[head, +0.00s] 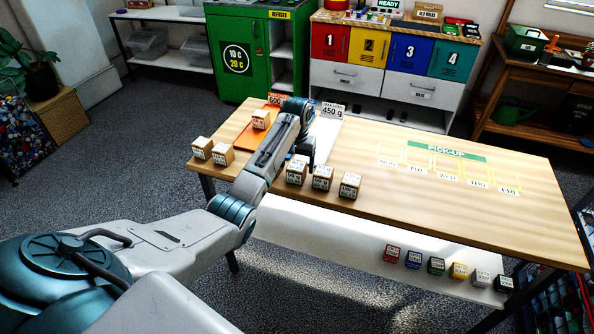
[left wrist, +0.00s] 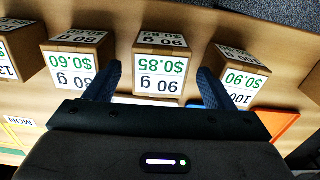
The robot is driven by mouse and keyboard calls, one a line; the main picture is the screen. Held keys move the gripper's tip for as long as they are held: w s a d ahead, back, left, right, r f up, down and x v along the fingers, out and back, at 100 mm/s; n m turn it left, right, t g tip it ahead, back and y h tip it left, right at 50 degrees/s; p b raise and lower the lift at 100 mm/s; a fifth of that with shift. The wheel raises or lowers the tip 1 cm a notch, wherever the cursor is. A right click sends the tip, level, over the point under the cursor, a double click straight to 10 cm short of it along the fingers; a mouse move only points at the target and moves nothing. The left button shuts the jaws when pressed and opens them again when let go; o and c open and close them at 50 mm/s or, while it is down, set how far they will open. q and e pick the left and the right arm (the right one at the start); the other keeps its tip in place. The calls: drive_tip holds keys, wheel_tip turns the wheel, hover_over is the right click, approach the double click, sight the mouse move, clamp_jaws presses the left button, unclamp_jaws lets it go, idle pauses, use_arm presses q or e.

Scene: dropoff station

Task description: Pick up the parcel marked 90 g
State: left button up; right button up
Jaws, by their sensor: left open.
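In the left wrist view the parcel marked 90 g (left wrist: 161,66), a small brown box with white labels reading 90 g and $0.85, sits on the table between the tips of my left gripper (left wrist: 158,84). The fingers are apart, one on each side, and not closed on it. In the head view my left gripper (head: 299,158) is over the row of parcels, partly hidden by its own arm. The parcel just below it (head: 296,173) appears to be the 90 g one, but its label is too small to read there. My right gripper is not in view.
In the left wrist view, a $0.60 parcel (left wrist: 77,58) stands close on the left and a 100 g parcel (left wrist: 239,77) close on the right. An orange pad (left wrist: 278,124) lies beyond. The table's PICK-UP area (head: 458,152) is clear.

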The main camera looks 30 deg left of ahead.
sight(296, 166)
use_arm(q)
drive_tip(key=shift+s+d+f+p, duration=0.15)
drive_tip(key=shift+f+p, duration=0.25)
drive_tip(key=shift+f, duration=1.35)
drive_tip(key=c, duration=1.1)
drive_tip(key=shift+r, duration=0.1)
